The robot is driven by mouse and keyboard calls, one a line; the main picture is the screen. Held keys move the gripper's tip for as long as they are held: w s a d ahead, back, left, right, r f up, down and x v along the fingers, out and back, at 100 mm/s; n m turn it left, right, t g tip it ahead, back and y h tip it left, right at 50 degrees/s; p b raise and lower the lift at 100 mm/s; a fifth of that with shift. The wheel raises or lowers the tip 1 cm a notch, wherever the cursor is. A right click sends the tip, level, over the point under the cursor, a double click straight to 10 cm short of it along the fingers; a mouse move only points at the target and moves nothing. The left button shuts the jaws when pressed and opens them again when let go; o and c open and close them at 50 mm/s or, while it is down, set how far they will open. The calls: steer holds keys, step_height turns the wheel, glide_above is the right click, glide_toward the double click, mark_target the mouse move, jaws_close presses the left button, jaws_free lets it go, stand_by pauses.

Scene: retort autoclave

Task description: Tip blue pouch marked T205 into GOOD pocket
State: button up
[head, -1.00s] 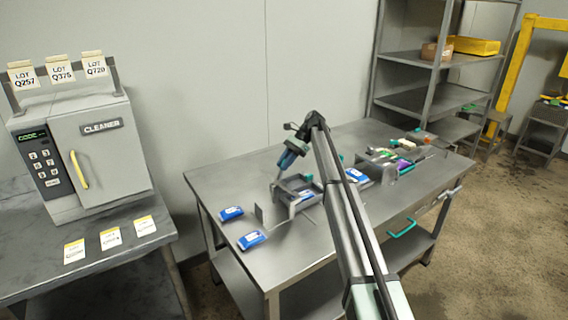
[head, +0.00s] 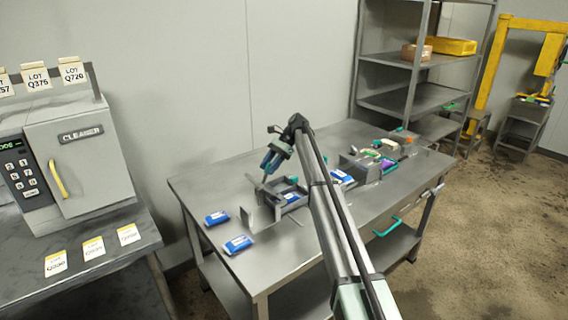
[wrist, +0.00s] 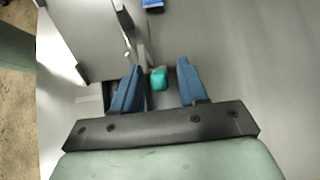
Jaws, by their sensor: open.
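My gripper (head: 265,172) points down at the left end of a grey metal fixture (head: 287,206) on the table. In the wrist view its blue fingers (wrist: 157,82) are apart, with a small teal block (wrist: 158,78) showing between or just beyond them; I cannot tell whether they touch it. A blue and white pouch (head: 291,197) shows at the fixture, partly hidden by my arm. Two more blue pouches lie flat on the table at left, one farther back (head: 217,218) and one nearer (head: 238,244). No pouch marking or GOOD label is readable.
Another blue and white pouch (head: 342,176) lies right of my arm, by a grey bin (head: 358,170) with green and purple items near it. A cleaner cabinet (head: 85,150) stands at left.

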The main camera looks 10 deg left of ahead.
steer(key=shift+s, duration=0.1)
steer(key=shift+s+a+r+t+h, duration=0.2)
steer(key=shift+s+a+t+h, duration=0.1)
steer(key=shift+t+h, duration=0.1)
steer(key=shift+s+a+r+t+h, duration=0.2)
steer(key=shift+s+a+t+h, duration=0.6)
steer(key=shift+t+h, duration=0.3)
steer(key=s+a+t+h, duration=0.2)
step_height(320, 180, up, 13)
steer(key=t+h, duration=0.2)
glide_above(264, 179)
steer(key=s+a, duration=0.2)
steer(key=a, duration=0.1)
steer(key=w+d+f+n+t, duration=0.1)
steer(key=w+d+f, duration=0.2)
steer(key=d, duration=0.9)
steer(key=w+d+f+n+t, duration=0.1)
steer(key=w+d+f, duration=0.3)
steer(key=d, duration=0.9)
steer(key=w+d+f+n+t, duration=0.1)
steer(key=w+d+f+n, duration=0.2)
steer(key=d, duration=0.9)
steer(key=w, duration=0.2)
steer(key=shift+w+d+f+h, duration=0.15)
steer(key=shift+w+d+h, duration=0.05)
steer(key=shift+w+h, duration=0.2)
